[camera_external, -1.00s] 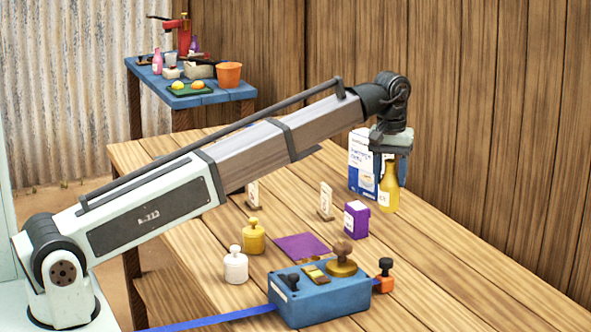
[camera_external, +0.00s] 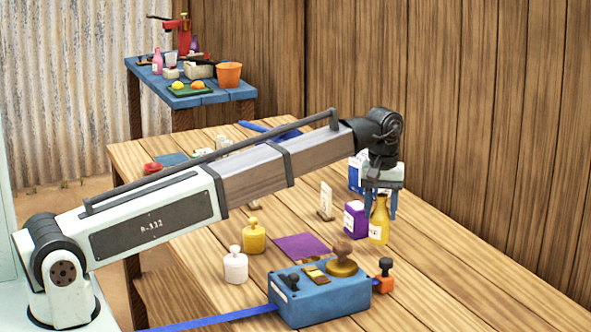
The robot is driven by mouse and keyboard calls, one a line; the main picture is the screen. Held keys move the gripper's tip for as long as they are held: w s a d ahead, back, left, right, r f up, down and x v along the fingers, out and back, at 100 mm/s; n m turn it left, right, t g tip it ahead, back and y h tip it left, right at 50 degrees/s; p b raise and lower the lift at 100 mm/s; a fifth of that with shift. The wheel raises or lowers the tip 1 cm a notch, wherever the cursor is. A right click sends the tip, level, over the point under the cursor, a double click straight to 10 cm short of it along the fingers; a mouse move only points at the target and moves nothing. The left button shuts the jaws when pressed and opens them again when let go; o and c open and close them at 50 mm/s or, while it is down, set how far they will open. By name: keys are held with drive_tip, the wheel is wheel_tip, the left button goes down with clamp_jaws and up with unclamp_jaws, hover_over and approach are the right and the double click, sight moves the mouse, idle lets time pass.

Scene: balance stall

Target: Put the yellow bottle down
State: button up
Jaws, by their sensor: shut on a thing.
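The yellow bottle (camera_external: 378,228) is upright, with a pale label on its lower front. My gripper (camera_external: 381,204) points down and is shut on the bottle at its neck, with a blue finger on each side. The bottle is just right of the purple box (camera_external: 356,220). I cannot tell whether its base touches the wooden table (camera_external: 460,270) or hangs slightly above it.
A blue and white carton (camera_external: 355,172) stands behind my gripper, partly hidden. A card stand (camera_external: 326,201), purple mat (camera_external: 301,246), yellow weight (camera_external: 254,236), white weight (camera_external: 235,265) and blue balance box (camera_external: 318,297) are nearby. The table's right side is clear.

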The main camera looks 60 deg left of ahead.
drive_tip(key=shift+f, duration=1.2)
drive_tip(key=shift+f, duration=0.15)
drive_tip(key=o, duration=1.2)
drive_tip(key=shift+o, duration=0.2)
wheel_tip(320, 180, up, 12)
drive_tip(key=shift+r, duration=0.15)
